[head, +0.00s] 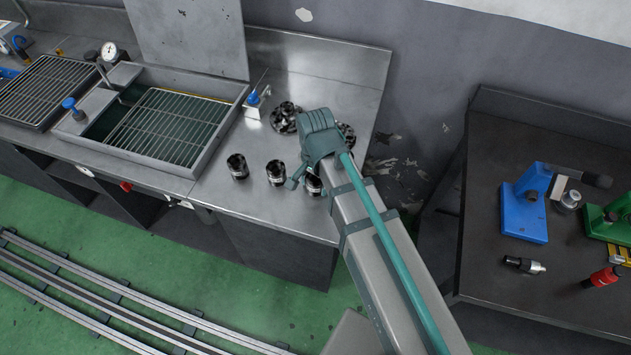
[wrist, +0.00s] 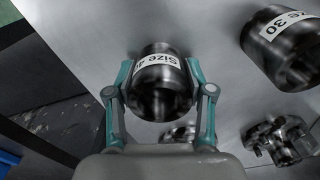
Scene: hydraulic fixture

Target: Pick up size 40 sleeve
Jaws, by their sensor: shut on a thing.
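The size 40 sleeve (wrist: 160,88) is a dark, shiny cylinder with a white label reading "Size 4", the rest of the label cut off by a finger. In the wrist view it sits between the two teal fingers of my gripper (wrist: 159,72), which is shut on it. In the head view my gripper (head: 304,176) is at the right end of a row of sleeves. The held sleeve (head: 314,186) shows there partly behind it. I cannot tell whether it touches the bench.
A size 30 sleeve (wrist: 284,52) stands close by on the right in the wrist view. Another sleeve (head: 237,167) is farther left on the steel bench (head: 222,197). A dark round fixture (head: 285,118) lies behind. A grated basin (head: 165,125) is at left.

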